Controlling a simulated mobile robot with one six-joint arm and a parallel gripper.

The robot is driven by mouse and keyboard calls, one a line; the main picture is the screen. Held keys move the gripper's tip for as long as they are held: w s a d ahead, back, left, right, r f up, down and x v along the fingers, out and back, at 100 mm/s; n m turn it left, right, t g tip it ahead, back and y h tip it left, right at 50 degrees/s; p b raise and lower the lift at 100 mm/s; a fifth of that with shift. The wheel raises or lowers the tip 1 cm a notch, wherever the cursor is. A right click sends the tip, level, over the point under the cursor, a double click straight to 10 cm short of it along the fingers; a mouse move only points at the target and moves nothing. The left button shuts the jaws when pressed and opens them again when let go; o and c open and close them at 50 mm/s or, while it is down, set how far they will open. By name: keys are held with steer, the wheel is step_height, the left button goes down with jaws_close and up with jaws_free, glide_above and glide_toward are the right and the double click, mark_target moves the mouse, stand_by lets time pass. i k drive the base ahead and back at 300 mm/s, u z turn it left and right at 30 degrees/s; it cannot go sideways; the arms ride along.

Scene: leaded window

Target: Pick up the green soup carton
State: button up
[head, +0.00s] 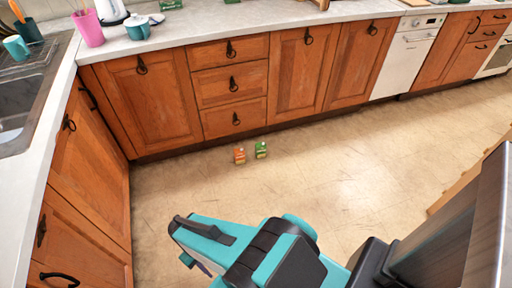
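The green soup carton (261,150) stands upright on the floor in front of the cabinets, small in the head view. An orange carton (239,155) stands just left of it, with a narrow gap between them. My gripper (195,264) is at the lower middle of the view, on the near side of the cartons and well apart from them. My teal and black arm covers most of it, so its opening and anything between its fingers are hidden.
Wooden cabinets (232,93) run behind the cartons, and more stand along the left (88,170). A white dishwasher (407,58) is at upper right. A wooden edge (470,183) and a dark panel stand at right. The floor (350,165) around the cartons is clear.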

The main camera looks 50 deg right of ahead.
mark_target(261, 148)
steer(key=z, duration=0.05)
steer(key=i, duration=0.85)
steer(key=z, duration=0.45)
